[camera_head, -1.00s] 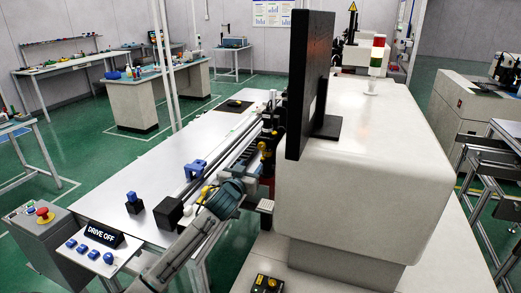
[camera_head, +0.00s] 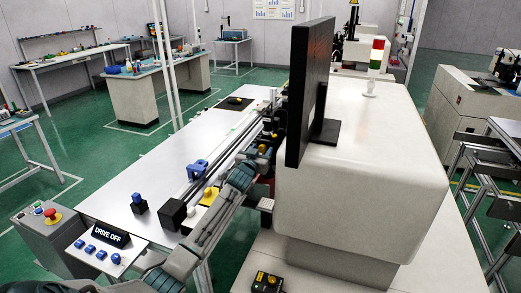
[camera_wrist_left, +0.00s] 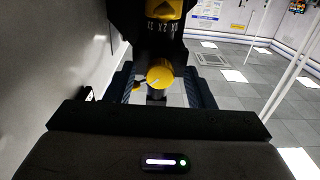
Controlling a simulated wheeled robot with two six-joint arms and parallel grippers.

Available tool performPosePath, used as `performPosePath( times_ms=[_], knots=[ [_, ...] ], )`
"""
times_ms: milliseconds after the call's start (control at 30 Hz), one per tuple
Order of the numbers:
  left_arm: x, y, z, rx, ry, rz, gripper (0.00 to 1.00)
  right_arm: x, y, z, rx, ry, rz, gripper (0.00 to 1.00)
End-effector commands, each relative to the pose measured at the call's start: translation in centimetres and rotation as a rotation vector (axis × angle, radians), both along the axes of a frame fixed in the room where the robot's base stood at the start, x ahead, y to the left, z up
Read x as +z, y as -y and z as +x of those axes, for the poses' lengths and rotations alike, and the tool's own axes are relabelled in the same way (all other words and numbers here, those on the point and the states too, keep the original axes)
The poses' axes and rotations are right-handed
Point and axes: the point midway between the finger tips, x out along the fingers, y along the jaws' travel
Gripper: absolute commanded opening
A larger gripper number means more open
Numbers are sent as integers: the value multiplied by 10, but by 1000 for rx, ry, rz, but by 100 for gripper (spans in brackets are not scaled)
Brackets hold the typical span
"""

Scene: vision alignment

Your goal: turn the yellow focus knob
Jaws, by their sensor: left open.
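The yellow focus knob (camera_wrist_left: 160,73), round with a pale mark on its face, shows in the left wrist view below a dark scope body with a ring of magnification marks (camera_wrist_left: 152,27). My left gripper (camera_wrist_left: 162,90) is open, one dark finger on each side of the knob; I cannot tell if either touches it. In the head view my left arm reaches to the dark optical column, and the left gripper (camera_head: 262,158) is partly hidden there. A small yellow part (camera_head: 262,149) shows beside it. My right gripper is not in view.
A black monitor (camera_head: 306,90) and a large white machine housing (camera_head: 370,150) stand close on the right. The bench (camera_head: 130,182) carries rails, a blue clamp (camera_head: 196,170) and black blocks. A DRIVE OFF sign (camera_head: 107,234) and a red stop button (camera_head: 50,213) sit at the lower left.

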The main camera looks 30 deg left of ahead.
Motion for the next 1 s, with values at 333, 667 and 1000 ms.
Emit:
performPosePath(
  times_ms=[333,667,1000],
  knots=[
    [0,0,0,0,0,0,31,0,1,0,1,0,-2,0],
    [-1,0,0,0,2,-7,4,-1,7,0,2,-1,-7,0],
    [-5,0,0,0,37,-148,4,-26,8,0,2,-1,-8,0]
  ],
)
